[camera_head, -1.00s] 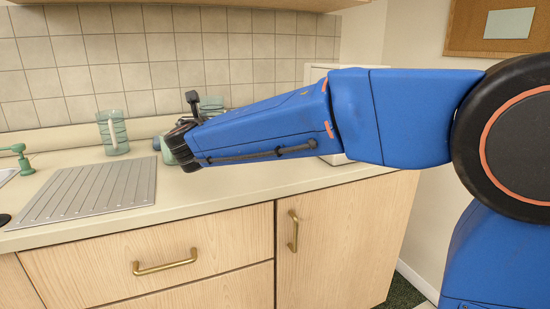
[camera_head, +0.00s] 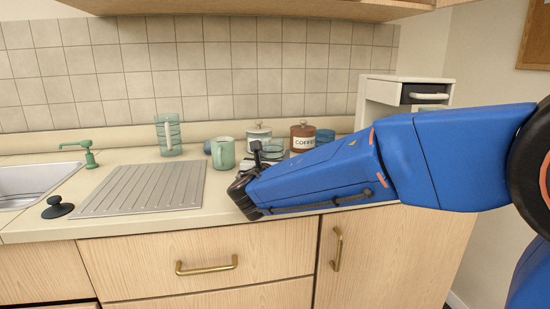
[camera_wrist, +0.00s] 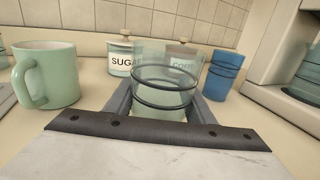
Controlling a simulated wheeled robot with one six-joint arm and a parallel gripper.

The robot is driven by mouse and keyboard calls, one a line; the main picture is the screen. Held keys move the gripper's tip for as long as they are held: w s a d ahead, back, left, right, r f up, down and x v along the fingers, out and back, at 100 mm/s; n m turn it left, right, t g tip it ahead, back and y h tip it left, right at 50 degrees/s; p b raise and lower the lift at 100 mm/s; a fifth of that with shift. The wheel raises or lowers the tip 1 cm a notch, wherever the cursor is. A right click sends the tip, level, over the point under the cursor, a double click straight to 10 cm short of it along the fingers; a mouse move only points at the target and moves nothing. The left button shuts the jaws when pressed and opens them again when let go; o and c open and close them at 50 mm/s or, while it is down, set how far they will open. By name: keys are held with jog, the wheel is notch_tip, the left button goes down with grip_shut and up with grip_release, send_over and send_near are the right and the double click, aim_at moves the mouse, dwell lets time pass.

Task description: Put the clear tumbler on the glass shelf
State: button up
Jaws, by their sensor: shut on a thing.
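The clear tumbler (camera_wrist: 165,80), see-through with dark rings, stands upright between the two fingers of my gripper (camera_wrist: 161,108) in the wrist view. My gripper is shut on it. In the head view my gripper (camera_head: 245,182) is over the front part of the counter, and the tumbler is hard to make out among the glassware behind it. I cannot make out the glass shelf in either view.
A green mug (camera_head: 223,153), sugar jar (camera_head: 258,138), coffee jar (camera_head: 303,138) and blue tumbler (camera_wrist: 222,75) stand close by. A clear jug (camera_head: 168,136) is farther left. A white cabinet (camera_head: 382,92) stands at right. The drainboard (camera_head: 145,188) is bare.

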jog(key=shift+f, duration=0.35)
jog(key=shift+f, duration=0.1)
jog(key=o, duration=1.3)
jog(key=shift+f, duration=0.1)
